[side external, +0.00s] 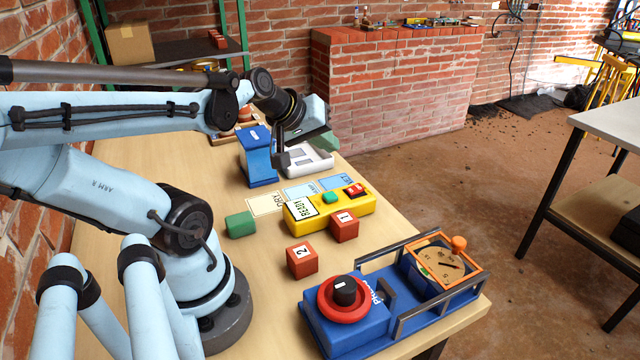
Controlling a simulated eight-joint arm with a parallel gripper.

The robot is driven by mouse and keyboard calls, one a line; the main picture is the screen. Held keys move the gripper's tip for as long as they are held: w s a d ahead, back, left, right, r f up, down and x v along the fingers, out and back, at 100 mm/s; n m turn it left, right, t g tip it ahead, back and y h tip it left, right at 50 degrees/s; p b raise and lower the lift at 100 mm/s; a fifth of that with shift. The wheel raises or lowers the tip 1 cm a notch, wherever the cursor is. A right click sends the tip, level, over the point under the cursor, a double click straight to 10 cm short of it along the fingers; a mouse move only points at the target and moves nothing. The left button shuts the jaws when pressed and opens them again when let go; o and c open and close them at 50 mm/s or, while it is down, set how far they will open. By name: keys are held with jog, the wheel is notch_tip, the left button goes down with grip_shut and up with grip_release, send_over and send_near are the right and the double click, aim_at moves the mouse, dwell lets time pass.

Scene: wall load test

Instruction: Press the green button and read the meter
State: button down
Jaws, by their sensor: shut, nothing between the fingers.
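A green button (330,197) sits on top of a yellow box (345,210) in the middle of the table. My gripper (283,161) is shut and empty, above the table behind and left of the yellow box, close to a white device (308,160) and apart from the button.
A black knob with a red ring (344,292) is at the rig's left end. Red cubes marked 1 (344,226) and 2 (302,260) and a green block (240,224) lie nearby. A blue stand (258,158) is left of my gripper. Flat lettered cards (300,193) lie behind the box.

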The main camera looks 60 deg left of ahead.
aim_at(326, 196)
jog(key=shift+f, duration=4.35)
jog(key=shift+f, duration=0.15)
jog(key=shift+f, duration=0.3)
jog(key=shift+f, duration=0.4)
jog(key=shift+r, duration=0.85)
jog(key=shift+r, duration=2.5)
